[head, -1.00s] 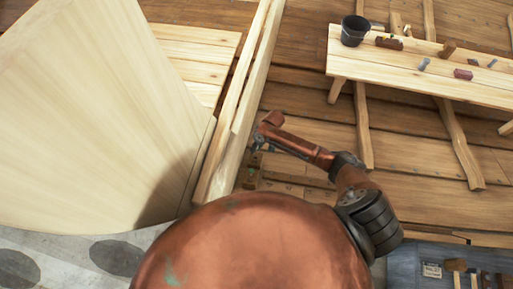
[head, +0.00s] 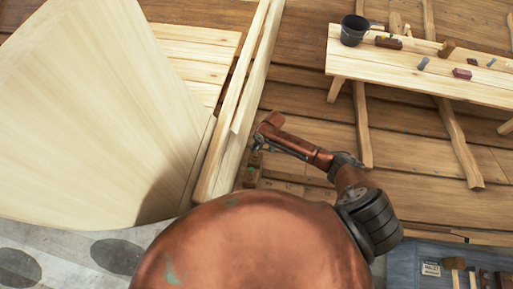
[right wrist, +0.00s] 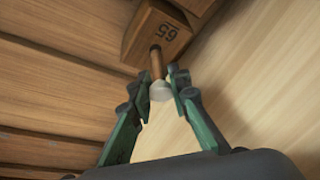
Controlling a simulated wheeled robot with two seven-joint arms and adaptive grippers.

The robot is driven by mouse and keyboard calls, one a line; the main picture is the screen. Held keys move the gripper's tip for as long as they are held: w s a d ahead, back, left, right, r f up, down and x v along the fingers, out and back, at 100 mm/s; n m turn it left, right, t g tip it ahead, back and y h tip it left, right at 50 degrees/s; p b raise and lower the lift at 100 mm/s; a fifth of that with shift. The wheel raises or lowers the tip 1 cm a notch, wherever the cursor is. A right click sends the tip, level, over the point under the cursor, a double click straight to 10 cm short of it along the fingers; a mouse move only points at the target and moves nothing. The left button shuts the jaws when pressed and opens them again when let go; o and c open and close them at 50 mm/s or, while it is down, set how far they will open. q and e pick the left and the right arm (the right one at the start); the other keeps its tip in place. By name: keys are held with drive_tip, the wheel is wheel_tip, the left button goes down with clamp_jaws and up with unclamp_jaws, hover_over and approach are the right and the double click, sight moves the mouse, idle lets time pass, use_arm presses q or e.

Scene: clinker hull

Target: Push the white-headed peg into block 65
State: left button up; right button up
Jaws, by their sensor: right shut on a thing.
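Block 65 (right wrist: 165,36) is a brown wooden block, marked 65, at the top of the right wrist view. The white-headed peg (right wrist: 159,91) has a brown shaft that reaches up to the dark hole in the block's near face. Part of the shaft shows between head and block. How deep its tip sits is hidden. My right gripper (right wrist: 159,83) is shut on the peg at its head, one finger on each side. In the head view my right gripper (head: 261,142) is small, beside the pale hull timber. My left gripper is not in view.
The pale curved hull planking (head: 100,110) fills the left, with an upright timber (head: 238,105) beside it. A bench (head: 430,80) at the upper right carries a dark bucket (head: 354,30) and several tools. A blue-grey surface (head: 425,255) with mallets lies at the lower right.

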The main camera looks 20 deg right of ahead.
drive_tip(key=shift+f, duration=0.25)
drive_tip(key=shift+s+a+f+b, duration=0.15)
drive_tip(key=shift+s+f, duration=0.05)
drive_tip(key=shift+f, duration=0.25)
drive_tip(key=shift+s+a+f+b, duration=0.1)
drive_tip(key=shift+s+f+b, duration=0.05)
drive_tip(key=shift+f, duration=0.3)
idle(0.4)
drive_tip(key=o, duration=0.8)
drive_tip(key=shift+w, duration=0.1)
drive_tip(key=r+p, duration=0.2)
drive_tip(key=w+d+r+p, duration=0.1)
drive_tip(key=r+p, duration=0.1)
drive_tip(key=r, duration=0.1)
drive_tip(key=r+p, duration=0.2)
drive_tip(key=shift+w+d+r, duration=0.2)
drive_tip(key=shift+w+r, duration=0.2)
drive_tip(key=shift+f, duration=0.1)
